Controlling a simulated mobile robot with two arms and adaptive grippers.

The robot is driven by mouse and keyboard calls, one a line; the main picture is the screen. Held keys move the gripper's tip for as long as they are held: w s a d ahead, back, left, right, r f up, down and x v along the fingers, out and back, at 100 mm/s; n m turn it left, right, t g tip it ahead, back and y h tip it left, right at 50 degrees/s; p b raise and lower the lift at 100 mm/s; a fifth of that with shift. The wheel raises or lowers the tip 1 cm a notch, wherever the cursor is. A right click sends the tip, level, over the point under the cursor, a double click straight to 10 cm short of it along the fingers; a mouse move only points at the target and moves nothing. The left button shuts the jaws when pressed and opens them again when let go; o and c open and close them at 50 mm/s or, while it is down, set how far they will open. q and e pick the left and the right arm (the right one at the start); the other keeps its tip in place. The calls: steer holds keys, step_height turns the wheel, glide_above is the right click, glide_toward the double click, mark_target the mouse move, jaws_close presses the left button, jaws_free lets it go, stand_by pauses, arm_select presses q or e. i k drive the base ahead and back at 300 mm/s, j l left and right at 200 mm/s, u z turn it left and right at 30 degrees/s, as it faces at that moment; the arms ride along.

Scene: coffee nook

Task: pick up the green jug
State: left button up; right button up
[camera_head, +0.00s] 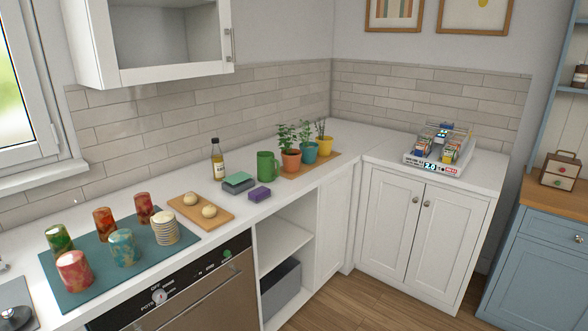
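The green jug (266,167) stands upright on the white counter, near the wall, between the stacked green and dark sponges or boxes and the potted plants. It is a dark green cylinder with a handle on its right side. A purple block (259,194) lies in front of it. Neither of my grippers is in view.
A bottle (217,160) and a stacked green-grey item (238,182) stand left of the jug. Potted plants (290,162) stand on a wooden board to its right. A cutting board (200,218) with rolls and a teal mat (75,287) with several cups lie further left.

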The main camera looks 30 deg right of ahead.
mark_target(266, 160)
steer(key=i+l+z, duration=0.75)
steer(key=k+l, duration=0.05)
steer(key=k, duration=0.05)
